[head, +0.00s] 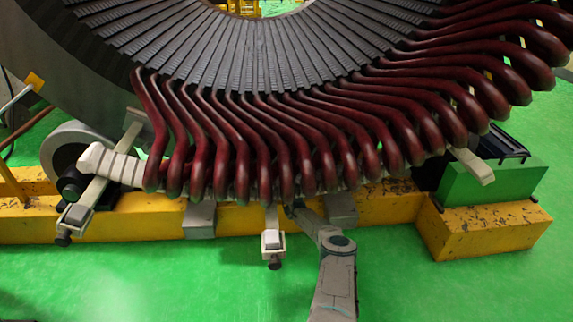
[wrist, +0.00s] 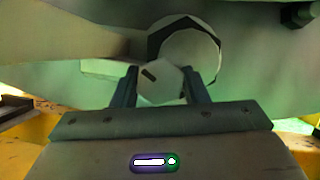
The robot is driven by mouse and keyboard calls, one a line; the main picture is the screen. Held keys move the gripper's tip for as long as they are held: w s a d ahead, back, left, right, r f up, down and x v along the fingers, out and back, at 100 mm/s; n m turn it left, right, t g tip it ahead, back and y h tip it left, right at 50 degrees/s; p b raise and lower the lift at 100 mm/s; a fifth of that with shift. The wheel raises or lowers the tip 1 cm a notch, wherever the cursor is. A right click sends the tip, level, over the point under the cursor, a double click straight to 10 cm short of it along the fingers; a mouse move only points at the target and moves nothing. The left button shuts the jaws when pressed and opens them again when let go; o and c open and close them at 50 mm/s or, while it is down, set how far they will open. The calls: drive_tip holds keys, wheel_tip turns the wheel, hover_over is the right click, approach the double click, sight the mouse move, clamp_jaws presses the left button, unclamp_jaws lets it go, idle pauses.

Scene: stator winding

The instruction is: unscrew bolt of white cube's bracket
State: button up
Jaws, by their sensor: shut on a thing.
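A white cube (head: 271,240) sits in a pale bracket (head: 281,255) that hangs below the red coils, with a dark knob-like bolt (head: 275,265) under it. My gripper (wrist: 161,84) is shut on a pale hex bolt head (wrist: 158,86) in the wrist view, one dark finger on each side. A larger round disc (wrist: 190,52) lies behind the bolt head. In the head view my arm reaches up to the coils' lower edge, just right of the bracket, and the fingertips are hidden. I cannot tell how the held bolt joins the bracket.
Dark red coils (head: 320,135) fan out around the grey stator (head: 225,50). A second pale bracket (head: 92,195) stands at left. A yellow beam (head: 130,222) runs behind, with a green block (head: 490,183) at right. The green floor in front is clear.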

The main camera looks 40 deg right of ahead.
drive_tip(key=n+y+p, duration=0.1)
drive_tip(key=n, duration=0.2)
drive_tip(key=n+y+p, duration=0.2)
drive_tip(key=n, duration=0.1)
drive_tip(key=shift+r, duration=0.1)
drive_tip(key=shift+n+y+p, duration=0.7)
drive_tip(key=shift+n+p, duration=0.15)
drive_tip(key=shift+n, duration=0.75)
drive_tip(key=shift+f, duration=0.2)
drive_tip(key=o, duration=1)
drive_tip(key=shift+d, duration=0.1)
drive_tip(key=shift+c, duration=0.2)
drive_tip(key=shift+s+r, duration=0.1)
drive_tip(key=shift+s, duration=0.05)
drive_tip(key=p+v, duration=0.7)
drive_tip(key=v, duration=0.6)
drive_tip(key=shift+s, duration=0.3)
